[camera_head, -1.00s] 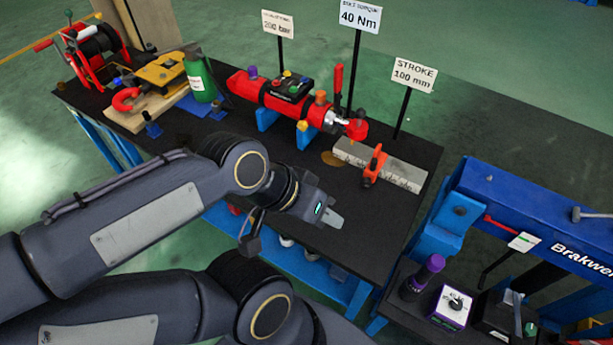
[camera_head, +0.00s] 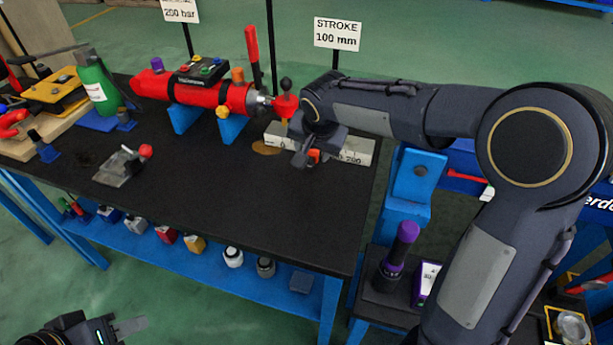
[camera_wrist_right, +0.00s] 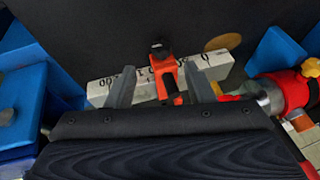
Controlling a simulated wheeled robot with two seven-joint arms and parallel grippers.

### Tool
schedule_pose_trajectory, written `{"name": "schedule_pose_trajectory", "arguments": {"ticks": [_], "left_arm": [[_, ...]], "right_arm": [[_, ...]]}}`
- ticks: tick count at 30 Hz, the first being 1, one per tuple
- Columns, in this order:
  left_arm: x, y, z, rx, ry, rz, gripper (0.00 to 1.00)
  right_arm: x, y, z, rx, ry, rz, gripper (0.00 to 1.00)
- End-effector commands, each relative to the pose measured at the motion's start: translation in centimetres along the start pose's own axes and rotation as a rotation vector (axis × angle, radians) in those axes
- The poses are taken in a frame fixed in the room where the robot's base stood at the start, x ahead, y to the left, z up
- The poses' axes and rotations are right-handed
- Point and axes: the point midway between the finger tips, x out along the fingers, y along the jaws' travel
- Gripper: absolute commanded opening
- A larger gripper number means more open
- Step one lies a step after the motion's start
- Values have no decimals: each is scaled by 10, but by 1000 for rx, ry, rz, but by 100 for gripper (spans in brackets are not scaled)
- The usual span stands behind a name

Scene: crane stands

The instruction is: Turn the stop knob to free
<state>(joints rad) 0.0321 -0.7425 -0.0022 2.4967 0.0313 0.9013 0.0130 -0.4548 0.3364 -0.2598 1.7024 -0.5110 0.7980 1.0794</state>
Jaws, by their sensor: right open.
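The orange stop (camera_head: 314,155) sits on the pale scale bar (camera_head: 356,151) at the table's back right, partly hidden by my right gripper in the head view. In the right wrist view, the orange stop (camera_wrist_right: 165,78) carries a small black knob (camera_wrist_right: 158,48) at its far end. My right gripper (camera_wrist_right: 161,88) is open, with one finger on each side of the stop's orange body. Contact with it cannot be told. My left gripper (camera_head: 130,325) is low at the bottom left, away from the table; its opening is unclear.
A red cylinder (camera_head: 200,92) on blue supports stands left of the bar, its rod end close to my right gripper. A STROKE 100 mm sign (camera_head: 337,33) stands behind. A clamp-like tool (camera_head: 120,165) lies front left. The table's middle (camera_head: 210,185) is clear.

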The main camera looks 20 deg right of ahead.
Motion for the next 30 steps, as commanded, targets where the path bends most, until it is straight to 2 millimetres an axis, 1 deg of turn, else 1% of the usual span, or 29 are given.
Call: {"name": "schedule_pose_trajectory", "arguments": {"ticks": [1, 3, 5, 12, 16, 21, 27, 28, 30], "left_arm": [[3, -2, 1, 0, 1, 0, 36], [3, -1, 1, 0, 1, 0, 36], [3, -1, 1, 0, 1, 0, 36], [4, -2, 2, 0, 1, 0, 36], [4, -2, 2, 0, 1, 0, 36], [4, -2, 2, 0, 1, 0, 36], [5, -2, 2, 0, 1, 0, 36], [5, -2, 2, 0, 1, 0, 36], [5, -2, 2, 0, 1, 0, 36]], "right_arm": [[8, -3, 0, 2, 6, 5, 48], [14, -4, -1, 6, 9, 7, 48], [22, -4, -1, 7, 9, 9, 48], [60, -3, -1, 7, 7, 8, 48], [75, -4, -1, 6, 8, 7, 48], [83, -4, -2, 6, 9, 5, 48], [83, -4, -2, 6, 8, 4, 48], [83, -4, -2, 6, 8, 4, 47], [83, -4, -2, 6, 8, 5, 38]]}}
